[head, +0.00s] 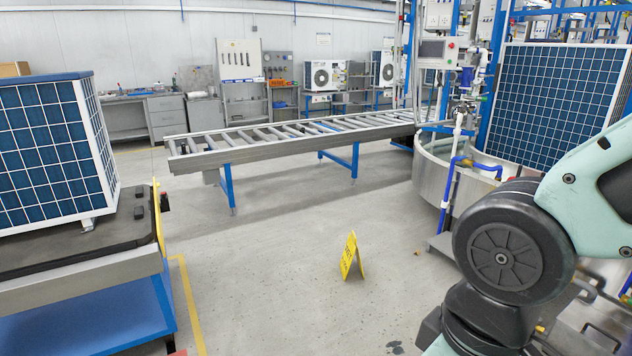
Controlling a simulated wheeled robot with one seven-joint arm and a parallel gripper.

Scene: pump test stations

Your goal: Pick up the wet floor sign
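A yellow wet floor sign (350,256) stands upright on the grey concrete floor near the middle of the head view. It is a folded A-shape with dark markings on its face. My arm fills the lower right of the view, with a large dark round joint and pale green links. My gripper is outside the picture, so its opening and its distance from the sign do not show. Nothing covers the sign.
A roller conveyor (290,136) on blue legs runs behind the sign. A cart (90,304) bearing a blue-panelled unit (52,150) stands at left. A round metal tank (432,192) with pipes stands at right. The floor around the sign is clear.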

